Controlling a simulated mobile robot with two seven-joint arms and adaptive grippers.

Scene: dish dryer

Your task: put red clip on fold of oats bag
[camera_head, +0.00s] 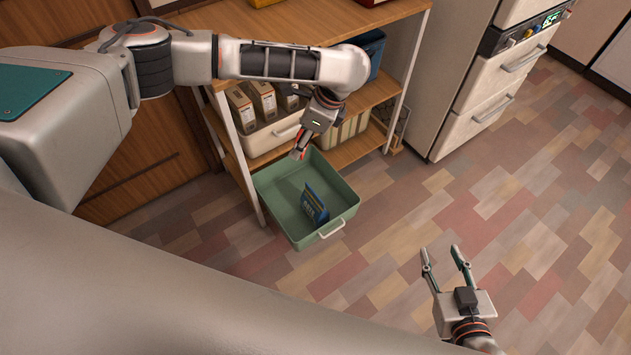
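The green bin (272,206) stands pulled out at the foot of the shelf unit. In it a blue bag (313,206) with a yellowish edge and pale lettering stands leaning; it is the likely oats bag, but its print is too small to read. My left gripper (299,151) points down above the bin's back rim, up and left of the bag. It is shut on a small red piece (303,141), which looks like the red clip. The fingers partly hide it. My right gripper (445,257) is open and empty over the floor at the lower right.
The wooden shelf unit (362,108) stands behind the bin, with several brown packages (264,98) in a white bin (268,138) and a blue container (372,52). A white drawer cabinet (474,101) is at the right. The tiled floor (480,185) between is clear.

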